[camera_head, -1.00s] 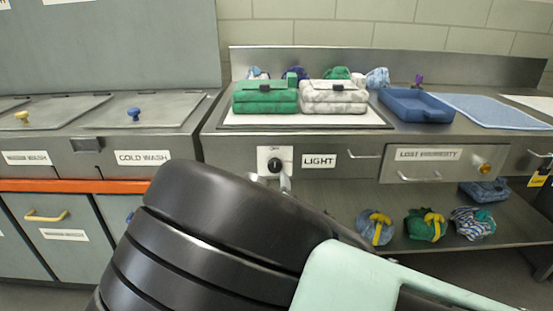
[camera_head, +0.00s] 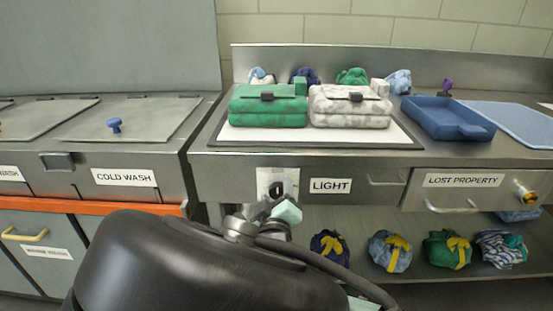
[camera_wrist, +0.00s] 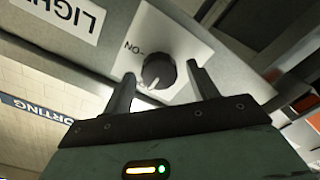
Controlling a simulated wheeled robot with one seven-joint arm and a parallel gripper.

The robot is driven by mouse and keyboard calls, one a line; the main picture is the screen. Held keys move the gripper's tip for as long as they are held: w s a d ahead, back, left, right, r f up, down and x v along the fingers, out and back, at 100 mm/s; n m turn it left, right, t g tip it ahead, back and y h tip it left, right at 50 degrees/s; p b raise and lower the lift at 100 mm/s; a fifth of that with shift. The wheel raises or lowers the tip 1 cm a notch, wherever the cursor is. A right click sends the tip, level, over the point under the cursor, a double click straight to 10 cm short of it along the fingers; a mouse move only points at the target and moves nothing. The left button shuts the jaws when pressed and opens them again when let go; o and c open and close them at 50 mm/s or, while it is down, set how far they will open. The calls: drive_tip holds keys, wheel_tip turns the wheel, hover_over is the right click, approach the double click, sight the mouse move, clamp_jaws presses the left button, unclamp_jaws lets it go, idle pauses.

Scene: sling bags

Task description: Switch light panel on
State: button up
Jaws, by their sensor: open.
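The light control is a black rotary knob (camera_wrist: 158,70) on a white plate marked "ON". In the head view the plate (camera_head: 265,178) sits on the counter front, left of the LIGHT label (camera_head: 330,185), and my arm partly covers it. My gripper (camera_wrist: 157,82) is open in the wrist view, one finger on each side of the knob. I cannot tell whether the fingers touch it. The knob's pale pointer mark is turned away from the ON mark. The light panel (camera_head: 225,133) is a white surface on the counter under two bags.
A green bag (camera_head: 268,107) and a grey-white patterned bag (camera_head: 350,107) lie on the panel. A blue tray (camera_head: 450,115) is to the right. The LOST PROPERTY drawer (camera_head: 460,190) and COLD WASH unit (camera_head: 115,178) flank the control. Bundled bags (camera_head: 390,250) sit on the lower shelf.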

drive_tip(key=c, duration=1)
drive_tip(key=shift+m, duration=0.3)
drive_tip(key=m, duration=0.3)
drive_tip(key=shift+b, duration=0.4)
drive_tip(key=m+b, duration=0.2)
drive_tip(key=m, duration=0.3)
drive_tip(key=shift+d, duration=0.15)
drive_tip(key=m+b, duration=0.4)
drive_tip(key=m, duration=0.1)
drive_tip(key=shift+f, duration=0.15)
drive_tip(key=m+b, duration=0.3)
drive_tip(key=m, duration=0.1)
drive_tip(key=shift+d, duration=0.1)
drive_tip(key=shift+m+b, duration=0.3)
